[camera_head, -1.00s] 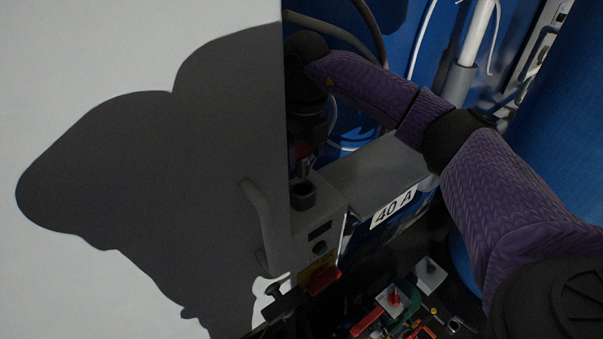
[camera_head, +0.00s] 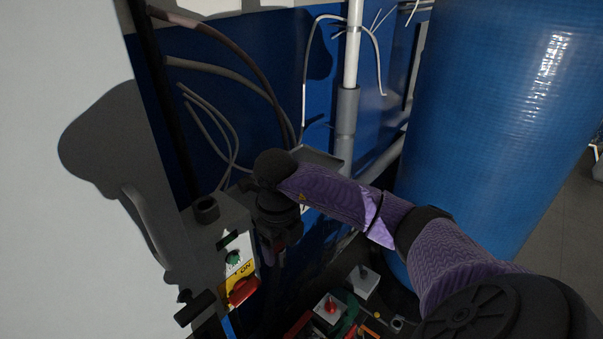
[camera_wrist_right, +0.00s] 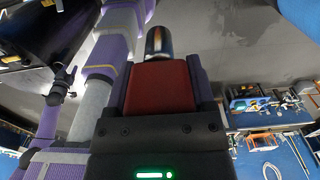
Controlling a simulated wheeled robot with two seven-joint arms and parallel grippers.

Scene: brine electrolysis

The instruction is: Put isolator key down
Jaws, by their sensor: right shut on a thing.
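My right gripper (camera_head: 280,248) points down beside the grey control box and is shut on the isolator key. In the right wrist view the key shows as a dark red block (camera_wrist_right: 163,88) between the jaws, with a shiny metal cylinder (camera_wrist_right: 158,40) beyond it. In the head view the key is mostly hidden by the dark gripper. The key is held in the air.
The grey box carries a black round socket (camera_head: 206,209), a green button (camera_head: 233,257) and a red rotary switch (camera_head: 242,291) on a yellow plate. Below lie a red-knobbed white block (camera_head: 331,308), a grey-knobbed block (camera_head: 362,281) and small tools. A blue drum (camera_head: 500,130) stands at right.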

